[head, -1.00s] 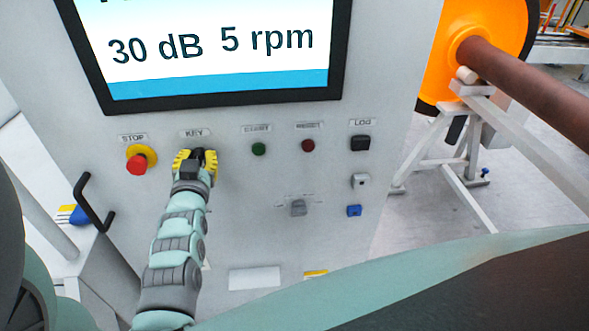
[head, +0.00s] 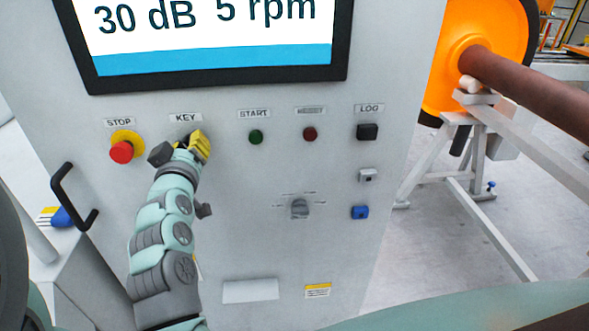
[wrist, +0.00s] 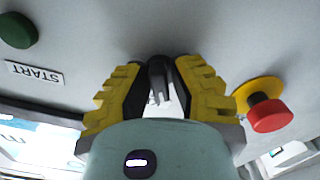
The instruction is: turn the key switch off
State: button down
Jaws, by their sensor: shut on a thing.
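The key switch (wrist: 157,80) shows in the wrist view as a dark knob with a metal key between my yellow-padded fingers. My gripper (wrist: 160,82) is shut on it, close to the panel. In the head view my gripper (head: 181,146) is at the panel just below the KEY label (head: 185,118) and turned about its axis. It hides the key switch there, so I cannot read the key's position.
The red STOP button (head: 121,152) on its yellow collar is close left of my gripper. The green START button (head: 256,137) and dark red RESET button (head: 310,134) are to the right. A grey selector knob (head: 299,208) sits lower. A black handle (head: 70,198) sticks out at left.

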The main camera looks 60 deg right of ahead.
jog(key=shift+f, duration=0.3)
jog(key=c, duration=1.3)
grip_release()
jog(key=o, duration=0.3)
jog(key=shift+r, duration=0.2)
jog(key=shift+v, duration=3.75)
